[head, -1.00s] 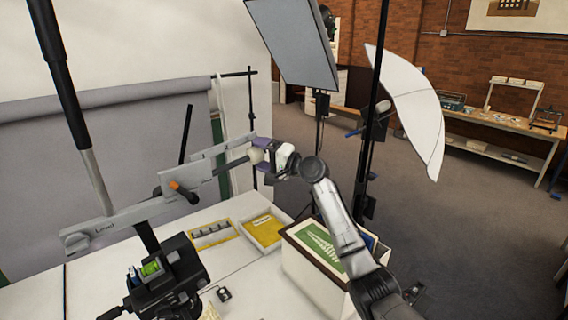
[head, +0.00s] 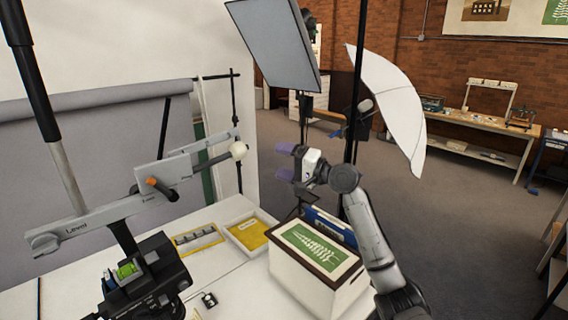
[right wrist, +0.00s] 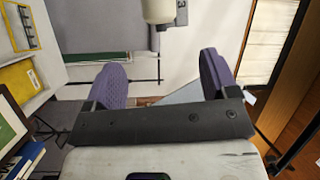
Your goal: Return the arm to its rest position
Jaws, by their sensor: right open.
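My right gripper (head: 284,162) is raised in the air above the back of the white archival box in the head view. Its two purple fingers stand apart with nothing between them, as the right wrist view also shows (right wrist: 165,82). My left gripper is not in view.
A black tripod head (head: 148,280) is on the near left. A tray with a yellow folder (head: 252,236) and a yellow-edged frame (head: 195,240) lie on the white table. Light stands, a softbox (head: 275,42) and a white umbrella (head: 390,105) stand behind. Open floor is on the right.

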